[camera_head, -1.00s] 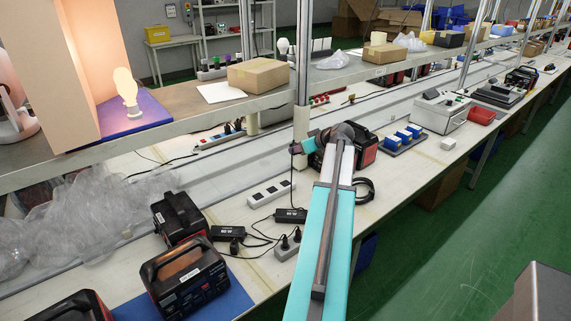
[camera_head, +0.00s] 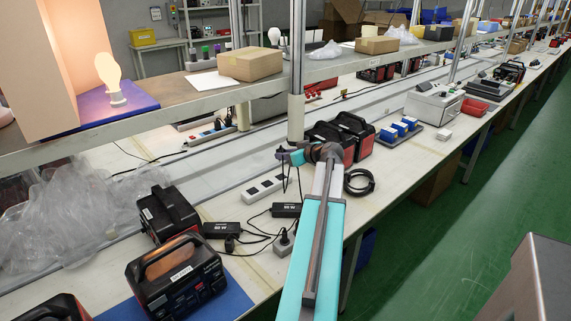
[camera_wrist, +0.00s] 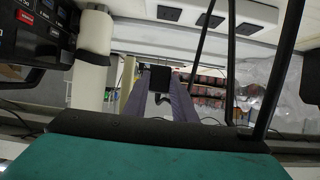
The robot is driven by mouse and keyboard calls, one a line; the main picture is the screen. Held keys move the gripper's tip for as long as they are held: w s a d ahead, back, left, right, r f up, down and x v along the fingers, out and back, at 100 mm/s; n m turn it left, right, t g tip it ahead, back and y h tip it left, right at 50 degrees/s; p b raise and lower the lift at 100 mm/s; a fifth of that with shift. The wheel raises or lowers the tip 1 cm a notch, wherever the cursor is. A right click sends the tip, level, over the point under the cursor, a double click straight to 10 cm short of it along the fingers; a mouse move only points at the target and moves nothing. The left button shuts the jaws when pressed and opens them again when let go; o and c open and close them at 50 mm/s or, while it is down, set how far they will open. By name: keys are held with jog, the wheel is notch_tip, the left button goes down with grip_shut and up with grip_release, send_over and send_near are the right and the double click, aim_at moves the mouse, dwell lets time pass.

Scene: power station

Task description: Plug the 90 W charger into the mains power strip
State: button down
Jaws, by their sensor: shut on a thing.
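My gripper (camera_wrist: 160,92) is shut on a black plug (camera_wrist: 160,78), held between the fingertips. In the head view my gripper (camera_head: 281,154) is above and slightly right of the white power strip (camera_head: 265,187), apart from it. The strip's dark sockets show at the top of the wrist view (camera_wrist: 192,12). Two black chargers lie on the bench, one by the strip (camera_head: 287,210) and one farther left (camera_head: 222,230). Their labels are too small to read. Dark cables hang near my gripper; which charger the plug belongs to is unclear.
A grey socket block (camera_head: 282,247) with a black plug stands by my arm, partly hidden. Black power stations (camera_head: 176,276) are at left, others (camera_head: 352,135) behind my gripper. A shelf post (camera_head: 297,70) rises close behind.

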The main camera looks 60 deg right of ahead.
jog(key=shift+f, duration=0.45)
jog(key=shift+f, duration=0.25)
jog(key=b, duration=0.2)
send_over(285, 180)
jog(key=shift+f, duration=2.75)
jog(key=shift+s+b, duration=0.1)
jog(key=shift+b, duration=0.9)
jog(key=shift+f+b, duration=0.85)
jog(key=shift+b, duration=0.5)
dwell(1.2)
jog(key=c, duration=1.4)
grip_release()
jog(key=shift+r, duration=0.1)
